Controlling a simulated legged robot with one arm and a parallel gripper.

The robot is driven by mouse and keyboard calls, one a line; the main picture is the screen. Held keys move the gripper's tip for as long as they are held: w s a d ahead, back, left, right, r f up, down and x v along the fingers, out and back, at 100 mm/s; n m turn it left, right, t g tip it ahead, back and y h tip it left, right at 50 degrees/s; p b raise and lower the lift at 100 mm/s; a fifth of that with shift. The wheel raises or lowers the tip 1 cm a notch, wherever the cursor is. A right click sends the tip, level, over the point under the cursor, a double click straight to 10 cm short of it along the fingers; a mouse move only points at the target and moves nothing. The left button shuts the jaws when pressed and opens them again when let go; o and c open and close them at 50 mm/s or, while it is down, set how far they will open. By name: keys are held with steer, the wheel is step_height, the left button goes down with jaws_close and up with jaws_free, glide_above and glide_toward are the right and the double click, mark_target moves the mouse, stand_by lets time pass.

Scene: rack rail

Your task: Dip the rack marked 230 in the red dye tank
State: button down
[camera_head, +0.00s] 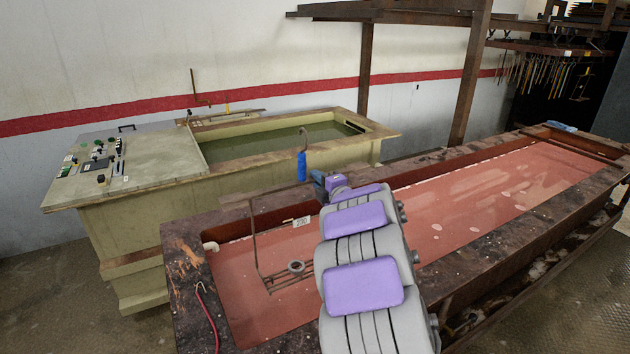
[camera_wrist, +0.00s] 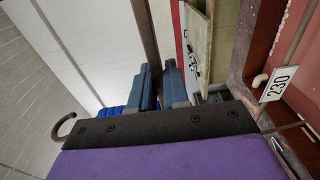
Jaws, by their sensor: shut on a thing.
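The rack marked 230 (camera_head: 254,242) is a thin dark metal frame with a hook on top, a blue grip (camera_head: 302,166) and a white "230" tag (camera_head: 301,221). The tag also shows in the wrist view (camera_wrist: 278,83). My gripper (camera_head: 317,181) is shut on the rack at the blue grip; its blue-grey fingers (camera_wrist: 160,88) show in the wrist view. The rack's lower bars and a ring (camera_head: 296,267) appear within the left end of the red dye tank (camera_head: 478,205). I cannot tell how deep they sit in the liquid. My arm hides the rack's right side.
A pale-green tank (camera_head: 285,136) with dark green liquid and a control panel (camera_head: 96,163) stands behind. A rusty post and overhead beams (camera_head: 469,75) rise behind the red tank. Several hanging tools (camera_head: 540,75) are at the far right. The red tank's right part is clear.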

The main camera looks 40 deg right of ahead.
step_height(320, 180, down, 18)
steer(key=d+b, duration=0.1)
steer(key=b, duration=0.6)
steer(key=shift+d, duration=0.2)
stand_by(1.0)
steer(key=shift+a, duration=0.1)
